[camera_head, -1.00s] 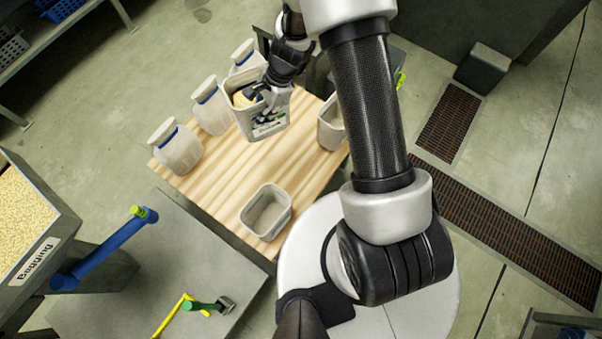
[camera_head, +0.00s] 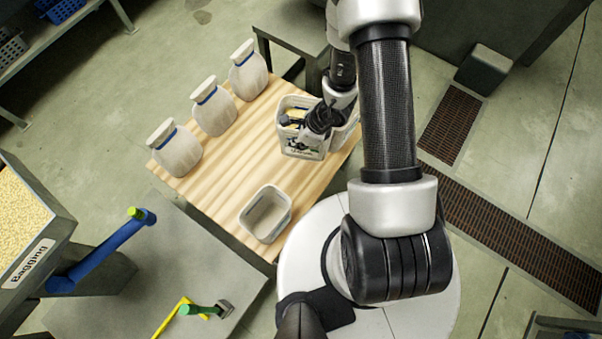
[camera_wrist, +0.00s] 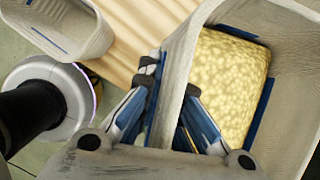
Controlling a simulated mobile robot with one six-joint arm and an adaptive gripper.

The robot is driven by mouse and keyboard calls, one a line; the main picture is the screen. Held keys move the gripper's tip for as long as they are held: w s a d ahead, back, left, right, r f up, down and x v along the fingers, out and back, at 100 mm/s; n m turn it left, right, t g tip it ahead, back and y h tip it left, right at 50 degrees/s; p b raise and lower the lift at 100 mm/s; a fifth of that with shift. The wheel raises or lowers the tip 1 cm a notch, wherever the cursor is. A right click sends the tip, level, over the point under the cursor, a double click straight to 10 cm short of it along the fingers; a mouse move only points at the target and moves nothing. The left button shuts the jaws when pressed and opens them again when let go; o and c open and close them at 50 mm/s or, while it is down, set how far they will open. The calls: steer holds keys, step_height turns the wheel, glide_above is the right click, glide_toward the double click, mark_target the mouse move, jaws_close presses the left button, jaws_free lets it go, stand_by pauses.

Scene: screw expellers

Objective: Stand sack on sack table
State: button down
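An open grey-white sack (camera_head: 304,152) with yellow filling is upright over the right part of the wooden table (camera_head: 233,163). It also fills the right of the wrist view (camera_wrist: 291,112), where the filling shows inside. My gripper (camera_wrist: 170,84) has its fingers on both sides of the sack's wall and is shut on it. In the head view my gripper (camera_head: 309,124) is at the sack's rim. I cannot tell whether the sack's bottom touches the table.
An empty open sack (camera_head: 265,232) stands at the table's front. Another open sack (camera_head: 347,137) is partly hidden right behind the held one. Three tied sacks (camera_head: 177,158) (camera_head: 212,112) (camera_head: 248,75) stand along the left edge. The table's middle is clear. A grain bin (camera_head: 35,262) is at left.

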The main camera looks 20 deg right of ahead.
step_height(320, 180, down, 20)
steer(key=b, duration=0.7)
steer(key=shift+d+f, duration=0.1)
steer(key=shift+f, duration=0.05)
steer(key=c, duration=1.8)
jaws_free()
steer(key=shift+s, duration=0.1)
